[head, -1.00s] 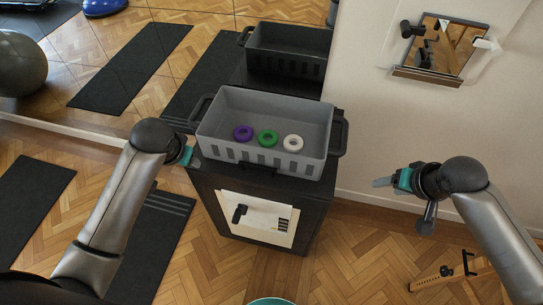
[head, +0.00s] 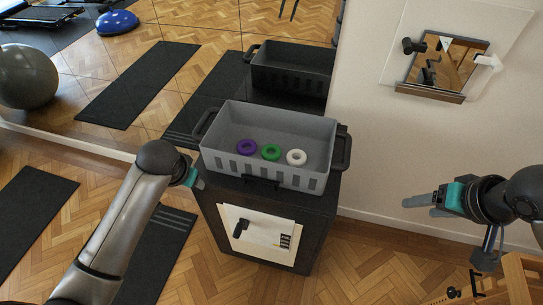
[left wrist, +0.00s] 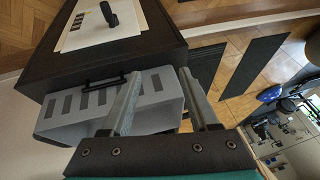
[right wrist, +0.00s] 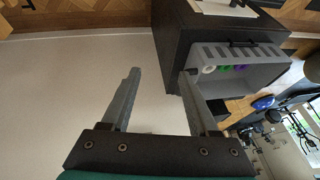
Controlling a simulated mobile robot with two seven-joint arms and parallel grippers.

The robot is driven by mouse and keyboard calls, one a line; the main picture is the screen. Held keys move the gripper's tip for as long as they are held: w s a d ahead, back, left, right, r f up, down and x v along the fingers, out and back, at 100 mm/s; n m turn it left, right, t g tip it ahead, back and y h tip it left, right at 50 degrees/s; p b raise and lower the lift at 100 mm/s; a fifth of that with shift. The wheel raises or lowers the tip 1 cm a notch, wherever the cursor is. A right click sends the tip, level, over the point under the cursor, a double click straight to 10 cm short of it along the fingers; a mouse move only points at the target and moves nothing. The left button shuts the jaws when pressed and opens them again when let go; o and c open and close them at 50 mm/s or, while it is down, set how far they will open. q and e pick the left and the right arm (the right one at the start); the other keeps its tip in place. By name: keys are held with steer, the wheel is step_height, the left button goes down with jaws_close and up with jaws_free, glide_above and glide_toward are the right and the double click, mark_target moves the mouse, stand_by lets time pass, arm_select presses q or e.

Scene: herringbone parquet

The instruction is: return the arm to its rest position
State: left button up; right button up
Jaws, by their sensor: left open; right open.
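My right gripper (head: 420,201) is open and empty at the right of the head view, in front of the pale wall and apart from the crate. Its two fingers also show spread in the right wrist view (right wrist: 158,95). My left gripper (head: 197,184) is beside the left end of the grey crate (head: 225,162) in the head view, partly hidden by its own wrist. In the left wrist view its fingers (left wrist: 160,95) are spread, with the crate's wall (left wrist: 160,110) behind them; I cannot tell if they touch it.
The crate stands on a black cabinet (head: 310,215) and holds a purple ring (head: 247,147), a green ring (head: 271,152) and a white ring (head: 296,157). A wooden frame (head: 515,280) stands on the floor at lower right. A mirror covers the back wall.

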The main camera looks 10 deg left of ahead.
steer(key=shift+s+d+r, duration=0.1)
steer(key=shift+s+r, duration=0.2)
steer(key=shift+r, duration=0.3)
